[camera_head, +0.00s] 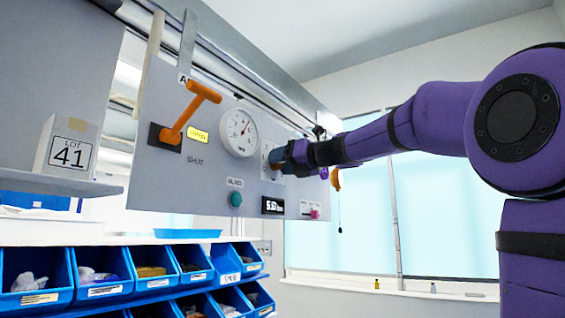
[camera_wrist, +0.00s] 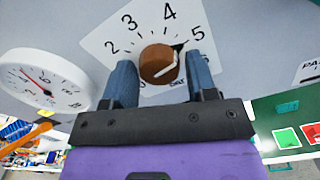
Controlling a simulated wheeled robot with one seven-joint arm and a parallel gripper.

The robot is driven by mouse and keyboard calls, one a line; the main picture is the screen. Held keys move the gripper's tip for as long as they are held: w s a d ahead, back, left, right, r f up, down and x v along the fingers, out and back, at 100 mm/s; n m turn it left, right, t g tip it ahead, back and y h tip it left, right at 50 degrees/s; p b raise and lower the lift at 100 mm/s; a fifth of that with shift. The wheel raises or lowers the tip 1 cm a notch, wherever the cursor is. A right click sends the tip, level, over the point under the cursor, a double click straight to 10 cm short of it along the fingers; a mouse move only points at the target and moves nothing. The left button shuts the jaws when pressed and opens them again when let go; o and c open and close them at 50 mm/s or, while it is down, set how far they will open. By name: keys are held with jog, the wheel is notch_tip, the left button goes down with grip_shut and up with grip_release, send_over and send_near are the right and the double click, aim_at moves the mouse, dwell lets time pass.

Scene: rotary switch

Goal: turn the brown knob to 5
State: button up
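The brown knob (camera_wrist: 158,64) sits on a white dial plate (camera_wrist: 128,28) with the numbers 2, 3, 4 and 5 showing. A narrow gap shows beside the right finger; whether the left finger touches is unclear. In the camera_head view, my gripper (camera_head: 280,157) is at the panel and hides the knob; only an edge of the dial plate (camera_head: 265,148) shows.
A round gauge (camera_head: 238,132) and an orange lever (camera_head: 190,112) are left of the dial. A green button (camera_head: 236,199), a small display (camera_head: 273,206) and a pink knob (camera_head: 314,214) lie below. Blue bins (camera_head: 105,277) stand under the panel.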

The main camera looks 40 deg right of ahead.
jog(key=shift+o, duration=0.9)
jog(key=v, duration=1)
jog(key=shift+s, duration=0.4)
jog(key=shift+d+r, duration=0.1)
jog(key=s+a+f+n+g+h, duration=0.1)
jog(key=s+a+f+n+g, duration=0.25)
jog(key=a+f+n, duration=0.5)
jog(key=s+a+f+n+g, duration=0.2)
jog(key=a+f+n+g, duration=0.25)
jog(key=f+n, duration=0.65)
jog(key=s+a+f+n+g+h, duration=0.2)
jog(key=s+f+n, duration=0.3)
jog(key=f+n, duration=0.3)
jog(key=s+a+f+n+g+h, duration=0.1)
jog(key=s+f+n+h, duration=0.2)
jog(key=f, duration=0.9)
jog(key=s+n, duration=0.3)
jog(key=n, duration=0.2)
jog(key=shift+a+f+g, duration=0.35)
jog(key=shift+a+g, duration=0.05)
